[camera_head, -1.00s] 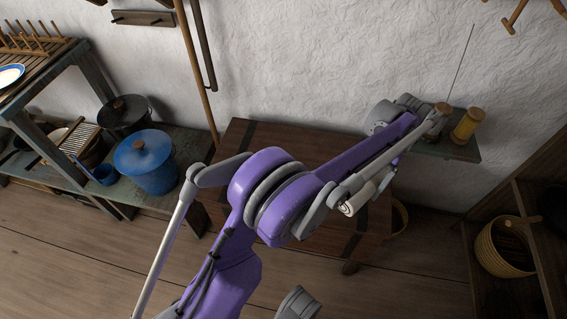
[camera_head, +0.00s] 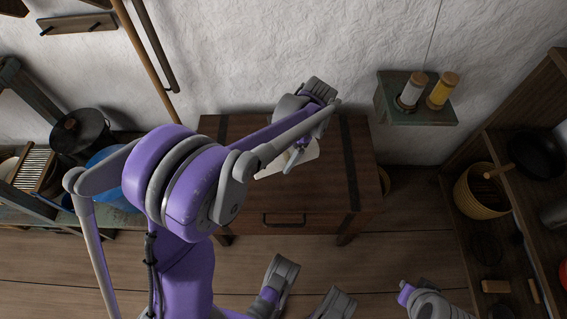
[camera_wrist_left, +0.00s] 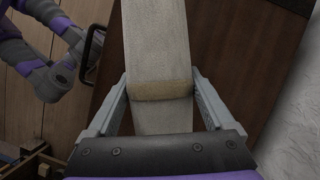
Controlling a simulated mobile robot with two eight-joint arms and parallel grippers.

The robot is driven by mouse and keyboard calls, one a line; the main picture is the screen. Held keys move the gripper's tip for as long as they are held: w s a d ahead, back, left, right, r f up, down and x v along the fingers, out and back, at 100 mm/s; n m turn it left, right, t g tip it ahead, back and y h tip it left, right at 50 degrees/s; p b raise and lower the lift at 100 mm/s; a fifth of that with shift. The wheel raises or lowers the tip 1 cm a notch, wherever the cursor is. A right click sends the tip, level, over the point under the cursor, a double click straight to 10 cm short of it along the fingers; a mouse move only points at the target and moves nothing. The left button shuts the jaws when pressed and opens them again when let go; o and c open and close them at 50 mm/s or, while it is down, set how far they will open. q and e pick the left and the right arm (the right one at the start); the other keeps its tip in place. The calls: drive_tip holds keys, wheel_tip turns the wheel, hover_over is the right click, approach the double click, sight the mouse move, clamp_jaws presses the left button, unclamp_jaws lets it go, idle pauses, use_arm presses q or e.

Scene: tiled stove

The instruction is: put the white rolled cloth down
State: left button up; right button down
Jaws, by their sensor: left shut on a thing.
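My left gripper (camera_head: 297,157) is over the wooden chest (camera_head: 240,217) in the head view, mostly hidden behind my own arm. It is shut on the white rolled cloth (camera_head: 309,153), which shows as a pale shape with its ends at both sides of the wrist. In the left wrist view the cloth (camera_wrist_left: 155,40) runs up from between the fingers (camera_wrist_left: 162,115), with a tan band around it. The chest's dark top lies beneath it. I cannot tell whether the cloth touches the chest. My right gripper is not clearly seen.
A small wall shelf (camera_head: 425,116) right of the chest holds two capped containers (camera_head: 412,90). A dark pot (camera_head: 82,130) and blue pot stand on the left bench. A basket (camera_head: 478,197) sits in the right shelving. The chest's right part is clear.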

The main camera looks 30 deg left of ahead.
sight(284, 166)
use_arm(q)
drive_tip(key=shift+f+b, duration=0.8)
drive_tip(key=shift+f, duration=2.4)
drive_tip(key=shift+f, duration=0.1)
drive_tip(key=shift+f, duration=0.15)
drive_tip(key=o, duration=1.4)
